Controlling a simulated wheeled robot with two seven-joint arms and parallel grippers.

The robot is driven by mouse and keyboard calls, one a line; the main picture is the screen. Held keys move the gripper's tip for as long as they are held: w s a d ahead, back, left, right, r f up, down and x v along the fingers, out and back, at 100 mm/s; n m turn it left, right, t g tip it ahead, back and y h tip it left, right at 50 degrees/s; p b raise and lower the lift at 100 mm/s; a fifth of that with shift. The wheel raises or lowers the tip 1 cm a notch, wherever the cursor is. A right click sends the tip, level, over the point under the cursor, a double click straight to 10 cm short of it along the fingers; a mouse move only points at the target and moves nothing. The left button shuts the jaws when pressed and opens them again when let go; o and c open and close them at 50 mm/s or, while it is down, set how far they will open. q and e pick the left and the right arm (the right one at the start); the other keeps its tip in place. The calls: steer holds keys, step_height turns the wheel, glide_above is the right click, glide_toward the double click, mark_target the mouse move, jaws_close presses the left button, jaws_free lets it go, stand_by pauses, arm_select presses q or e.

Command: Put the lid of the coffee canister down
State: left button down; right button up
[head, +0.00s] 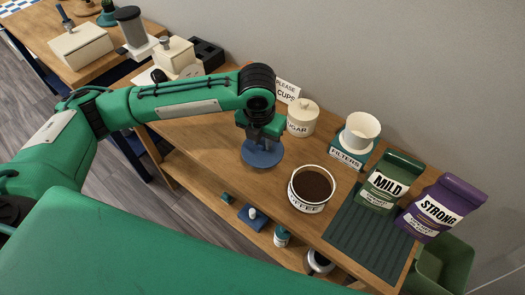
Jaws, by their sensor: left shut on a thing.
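The coffee canister (310,205) is a white round tub with a COFFEE label. It stands open on the wooden cabinet top, with dark brown coffee (311,183) visible inside. My left gripper (262,138) points down, left of the canister, and is shut on the blue round lid (262,155). The lid looks roughly level. I cannot tell whether it touches the cabinet top or hangs just above it. The fingertips are partly hidden by the gripper body. My right gripper is out of view.
A sugar canister (301,122) stands close behind the lid. A filter holder (350,155), a green MILD bag (391,180), a purple STRONG bag (440,207) and a dark ridged mat (360,240) are to the right. Bare wood (205,145) lies left of the lid.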

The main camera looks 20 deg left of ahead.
mark_target(262, 150)
arm_select(q)
step_height(262, 150, down, 6)
steer(key=shift+r, duration=0.15)
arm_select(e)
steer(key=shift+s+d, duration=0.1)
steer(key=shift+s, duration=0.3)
arm_select(q)
steer(key=c, duration=1.2)
jaws_free()
steer(key=shift+f, duration=0.2)
steer(key=shift+c, duration=0.2)
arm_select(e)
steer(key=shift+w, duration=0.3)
